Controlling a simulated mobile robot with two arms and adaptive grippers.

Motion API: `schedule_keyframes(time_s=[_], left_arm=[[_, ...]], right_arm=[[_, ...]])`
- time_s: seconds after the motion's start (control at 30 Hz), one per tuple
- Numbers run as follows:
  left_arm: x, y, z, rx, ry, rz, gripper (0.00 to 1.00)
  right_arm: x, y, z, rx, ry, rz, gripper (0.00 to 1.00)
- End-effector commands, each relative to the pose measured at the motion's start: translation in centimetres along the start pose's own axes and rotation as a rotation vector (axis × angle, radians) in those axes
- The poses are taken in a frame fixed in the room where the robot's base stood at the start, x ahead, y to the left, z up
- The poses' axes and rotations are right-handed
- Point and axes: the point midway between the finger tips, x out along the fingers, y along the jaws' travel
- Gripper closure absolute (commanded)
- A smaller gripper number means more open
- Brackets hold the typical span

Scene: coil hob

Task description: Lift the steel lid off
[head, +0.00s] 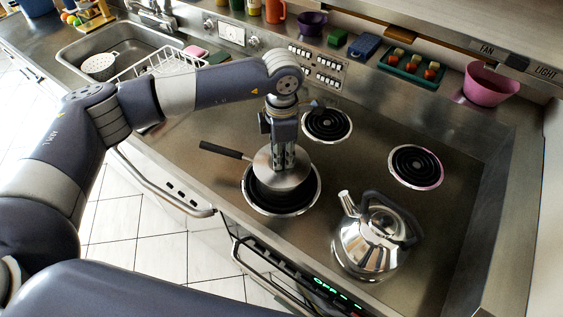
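The round steel lid (267,176) sits over a small pan on the front left coil burner (310,196). The pan's dark handle (222,150) sticks out to the left. Little of the pan itself shows beneath the lid. My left gripper (285,164) points straight down at the top of the lid, with its fingers close together at the lid's middle. The fingers hide the lid's knob, so I cannot tell whether they grip it. My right gripper is not in view.
A shiny kettle (371,241) stands close by at the front right. Two bare coil burners (327,123) lie behind. A sink (118,55) with a dish rack (165,62) is at the left. A pink bowl (490,84) and a green tray (411,68) sit at the back.

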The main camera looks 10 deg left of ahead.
Motion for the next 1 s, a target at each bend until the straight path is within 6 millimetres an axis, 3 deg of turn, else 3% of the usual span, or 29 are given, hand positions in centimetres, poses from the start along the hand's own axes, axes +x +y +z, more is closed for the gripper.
schedule_keyframes(time_s=[0.47, 0.63, 0.77, 1.0], left_arm=[[0.8, -0.4, -0.4, 0.001, 0.014, -0.013, 1.00], [-0.4, -0.3, -0.3, 0.001, 0.013, -0.011, 1.00], [-2.5, -0.2, -0.2, 0.001, 0.007, -0.006, 1.00], [-3.0, -5.8, -0.4, 0.010, 0.007, -0.005, 1.00]], right_arm=[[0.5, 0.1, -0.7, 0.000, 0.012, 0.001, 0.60], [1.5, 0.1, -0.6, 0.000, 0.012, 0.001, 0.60], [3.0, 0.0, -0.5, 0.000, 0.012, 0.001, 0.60], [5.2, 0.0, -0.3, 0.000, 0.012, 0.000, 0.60]])
